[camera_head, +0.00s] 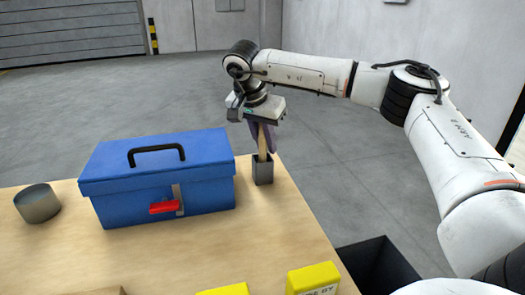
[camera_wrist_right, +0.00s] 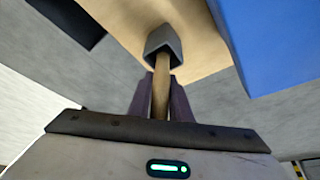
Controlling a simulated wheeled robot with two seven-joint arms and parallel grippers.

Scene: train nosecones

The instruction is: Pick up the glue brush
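The glue brush shows as a light wooden handle (camera_head: 262,140) standing upright in a small dark grey holder (camera_head: 263,172) at the table's far right edge. Its lower end is hidden inside the holder. My right gripper (camera_head: 262,146) points down over it, with its purple fingers around the handle. In the right wrist view the handle (camera_wrist_right: 160,88) runs between the two fingers (camera_wrist_right: 161,76), which lie close against its sides, so the gripper looks shut on it. The holder (camera_wrist_right: 164,43) is just beyond the fingertips. My left gripper is not in view.
A blue toolbox (camera_head: 158,180) with a black handle and red latch stands just left of the holder. A grey metal cylinder (camera_head: 38,203) is at the left. Yellow boxes (camera_head: 313,278) are at the front edge. A dark bin (camera_head: 375,265) stands right of the wooden table (camera_head: 150,255).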

